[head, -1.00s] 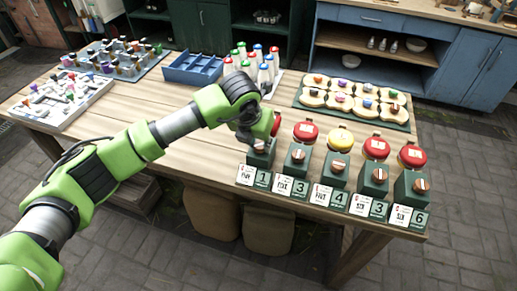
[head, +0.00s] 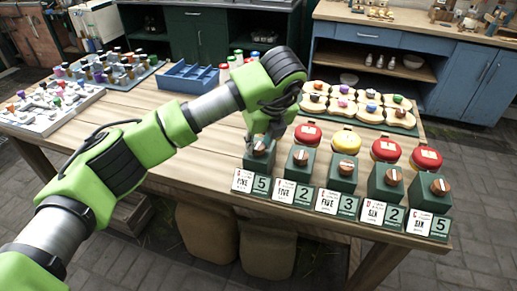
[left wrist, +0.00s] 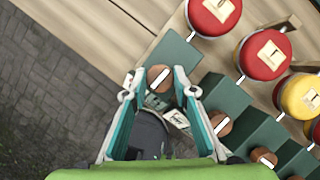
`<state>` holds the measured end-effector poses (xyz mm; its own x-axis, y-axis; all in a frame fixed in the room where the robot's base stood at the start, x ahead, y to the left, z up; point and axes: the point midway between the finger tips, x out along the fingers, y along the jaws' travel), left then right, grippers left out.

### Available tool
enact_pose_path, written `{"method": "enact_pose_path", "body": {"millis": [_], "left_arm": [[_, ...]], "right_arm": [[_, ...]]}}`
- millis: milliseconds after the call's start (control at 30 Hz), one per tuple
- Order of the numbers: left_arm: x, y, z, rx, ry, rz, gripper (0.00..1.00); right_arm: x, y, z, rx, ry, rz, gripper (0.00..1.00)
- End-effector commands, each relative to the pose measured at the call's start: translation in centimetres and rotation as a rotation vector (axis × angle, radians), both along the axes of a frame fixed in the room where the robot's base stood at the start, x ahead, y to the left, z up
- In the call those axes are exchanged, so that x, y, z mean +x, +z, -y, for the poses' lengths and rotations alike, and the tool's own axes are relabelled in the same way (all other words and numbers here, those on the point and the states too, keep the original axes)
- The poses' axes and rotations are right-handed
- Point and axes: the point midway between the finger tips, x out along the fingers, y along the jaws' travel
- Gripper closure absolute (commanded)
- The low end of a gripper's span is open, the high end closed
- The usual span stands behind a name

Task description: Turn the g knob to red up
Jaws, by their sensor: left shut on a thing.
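A row of green boxes stands along the table's front edge, each with a round brown knob on its face. My left gripper (head: 262,138) is at the leftmost box (head: 257,163), whose knob (head: 260,147) shows just under the fingers. In the left wrist view the two fingers of the gripper (left wrist: 158,79) are shut on this knob (left wrist: 160,74), one on each side, and a pale bar runs across its face. I cannot tell which knob is the g one; the label print (head: 242,180) is too small. My right gripper is not in view.
Jars with red (head: 308,133) and yellow (head: 345,141) lids stand behind the boxes. A cream tray of coloured pieces (head: 375,122), a blue divided tray (head: 187,88) and several bottles are farther back. The table's middle is partly clear, under my arm.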

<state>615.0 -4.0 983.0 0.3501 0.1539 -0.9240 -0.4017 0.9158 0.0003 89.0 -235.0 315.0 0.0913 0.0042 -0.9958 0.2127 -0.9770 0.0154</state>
Motion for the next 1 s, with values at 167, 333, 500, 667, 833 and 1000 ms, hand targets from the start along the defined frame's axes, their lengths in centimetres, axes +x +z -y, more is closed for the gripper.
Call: {"method": "enact_pose_path", "body": {"millis": [167, 333, 500, 667, 833, 1000], "left_arm": [[0.13, 0.1, 0.05, -0.001, 0.053, 0.005, 0.96], [0.13, 0.16, 0.04, -0.001, 0.072, 0.005, 0.96], [0.14, 0.2, 0.03, -0.002, 0.076, 0.004, 0.96], [0.14, 0.2, 0.02, -0.002, 0.076, 0.004, 0.96], [0.12, 0.17, 0.02, -0.001, 0.075, 0.004, 0.58], [0.08, 0.09, 0.03, -0.001, 0.074, 0.002, 0.58]], "right_arm": [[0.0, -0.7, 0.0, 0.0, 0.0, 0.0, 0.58], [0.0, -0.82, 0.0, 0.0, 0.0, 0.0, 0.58], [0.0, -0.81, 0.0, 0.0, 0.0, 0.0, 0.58], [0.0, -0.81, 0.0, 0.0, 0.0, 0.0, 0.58], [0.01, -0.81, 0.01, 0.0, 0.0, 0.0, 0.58], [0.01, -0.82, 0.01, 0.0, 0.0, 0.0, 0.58]]}}
